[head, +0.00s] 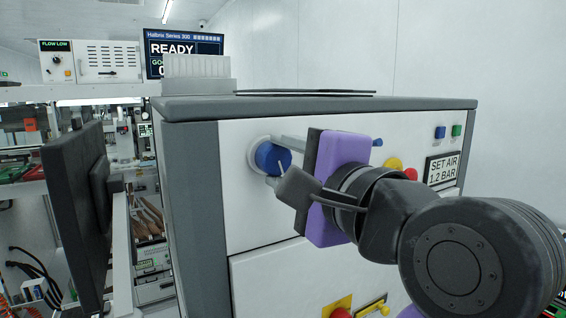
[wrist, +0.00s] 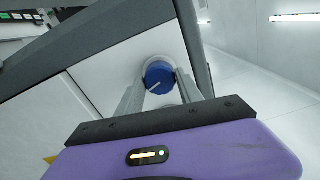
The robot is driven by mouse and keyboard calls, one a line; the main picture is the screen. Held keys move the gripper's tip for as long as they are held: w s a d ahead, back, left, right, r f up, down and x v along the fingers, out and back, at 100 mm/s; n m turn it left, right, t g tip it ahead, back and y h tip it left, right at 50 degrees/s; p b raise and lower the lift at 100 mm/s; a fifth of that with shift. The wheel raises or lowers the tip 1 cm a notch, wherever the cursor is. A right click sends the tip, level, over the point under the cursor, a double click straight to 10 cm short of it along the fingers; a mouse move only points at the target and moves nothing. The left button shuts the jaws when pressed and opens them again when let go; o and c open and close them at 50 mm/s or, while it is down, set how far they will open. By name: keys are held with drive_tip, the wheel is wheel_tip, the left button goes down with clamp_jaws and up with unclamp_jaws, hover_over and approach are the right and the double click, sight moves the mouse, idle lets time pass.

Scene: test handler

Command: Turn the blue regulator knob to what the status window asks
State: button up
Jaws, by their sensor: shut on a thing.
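The blue regulator knob (head: 271,158) sits in a pale round collar on the upper left of the cabinet's white front. In the wrist view the knob (wrist: 158,75) shows a white pointer line running toward its lower left. My gripper (head: 268,160) reaches it from the right, and its two grey fingers lie on either side of the knob, shut on it. The purple gripper body hides part of the panel. The status window (head: 443,169) on the right of the front reads "SET AIR 1.2 BAR". No scale around the knob can be read.
A yellow knob (head: 393,164) and a red button (head: 410,174) lie right of my gripper. Small blue (head: 440,132) and green (head: 457,130) buttons sit above the window. A dark monitor (head: 78,205) stands left of the cabinet. A rear screen (head: 180,47) reads "READY".

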drive_tip(key=o, duration=1.4)
drive_tip(key=b+v, duration=0.2)
drive_tip(key=v, duration=0.6)
drive_tip(key=shift+w, duration=0.1)
